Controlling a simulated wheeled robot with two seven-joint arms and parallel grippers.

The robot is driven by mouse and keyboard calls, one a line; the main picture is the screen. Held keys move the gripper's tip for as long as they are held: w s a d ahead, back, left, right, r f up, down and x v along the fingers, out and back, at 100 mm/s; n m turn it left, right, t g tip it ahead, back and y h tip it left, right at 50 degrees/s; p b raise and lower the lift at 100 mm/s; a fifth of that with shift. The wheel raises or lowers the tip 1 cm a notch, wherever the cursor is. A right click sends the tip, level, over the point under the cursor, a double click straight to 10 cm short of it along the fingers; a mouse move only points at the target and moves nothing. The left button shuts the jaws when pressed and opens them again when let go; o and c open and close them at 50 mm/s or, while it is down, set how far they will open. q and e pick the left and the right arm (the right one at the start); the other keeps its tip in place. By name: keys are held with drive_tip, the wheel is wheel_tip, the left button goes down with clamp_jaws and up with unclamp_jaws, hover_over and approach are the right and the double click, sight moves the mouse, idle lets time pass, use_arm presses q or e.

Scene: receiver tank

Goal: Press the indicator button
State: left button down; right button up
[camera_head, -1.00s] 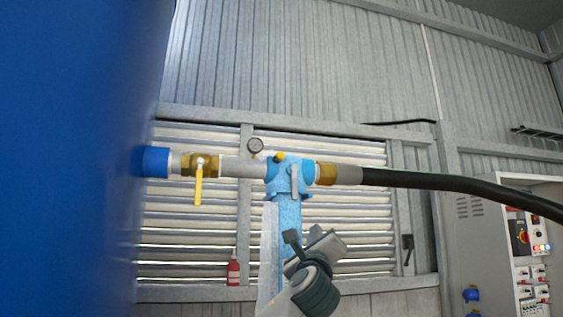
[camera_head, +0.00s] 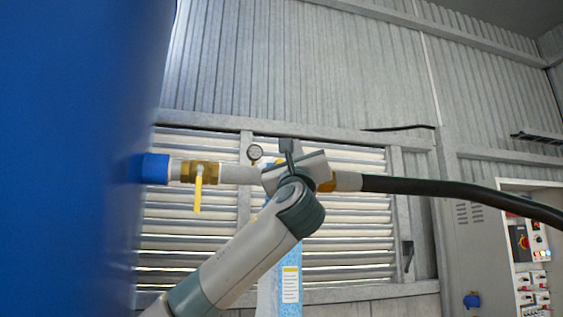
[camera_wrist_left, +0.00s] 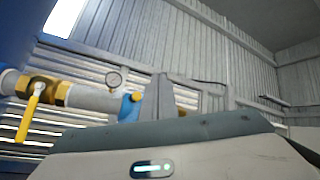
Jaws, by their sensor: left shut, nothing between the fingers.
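The indicator button, a small yellow knob (camera_wrist_left: 136,97), sits on top of the blue pipe fitting (camera_wrist_left: 128,109) in the left wrist view. In the head view my arm and hand cover the button and most of the fitting. My left gripper (camera_head: 300,168) is raised in front of the fitting. In the left wrist view its grey fingers (camera_wrist_left: 163,92) are shut and empty, just right of the button in the picture. I cannot tell how far apart they are in depth. My right gripper is not in view.
A pipe with a gauge (camera_head: 255,153) and a yellow-handled valve (camera_head: 199,185) runs from the blue tank (camera_head: 75,150). A black hose (camera_head: 450,188) leads right. A control cabinet (camera_head: 465,250) stands at the right. A louvred wall is behind.

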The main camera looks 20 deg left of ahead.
use_arm(q)
drive_tip(key=shift+w, duration=0.15)
drive_tip(key=w+a+p, duration=0.5)
drive_tip(key=w, duration=0.2)
idle(0.6)
drive_tip(key=shift+w, duration=0.15)
idle(1.9)
drive_tip(key=shift+w+a+p, duration=0.4)
drive_tip(key=shift+w+a, duration=0.1)
drive_tip(key=shift+w, duration=0.3)
